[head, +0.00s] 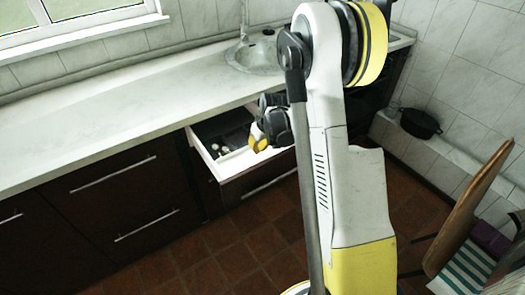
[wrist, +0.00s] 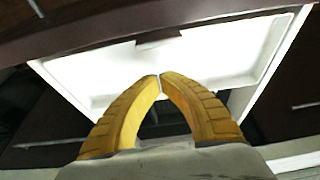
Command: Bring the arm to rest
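My arm rises through the middle of the head view and bends over toward the counter. My gripper (head: 257,138) hangs at the front of an open white drawer (head: 240,166), partly hidden behind my own arm. In the wrist view, the two yellow fingers of my gripper (wrist: 160,77) meet at their tips, with only a thin line between them and nothing visible held. The white drawer (wrist: 105,62) lies beyond the fingertips in that view. I cannot tell how far the fingers are from the drawer.
A pale counter (head: 110,118) with a sink (head: 255,55) runs along the wall, above dark cabinets. Dark items lie in the drawer. A black pot (head: 420,123) stands on a ledge at right. A wooden board (head: 470,205) and striped cloth (head: 465,268) are at lower right. Tiled floor (head: 215,262) is clear.

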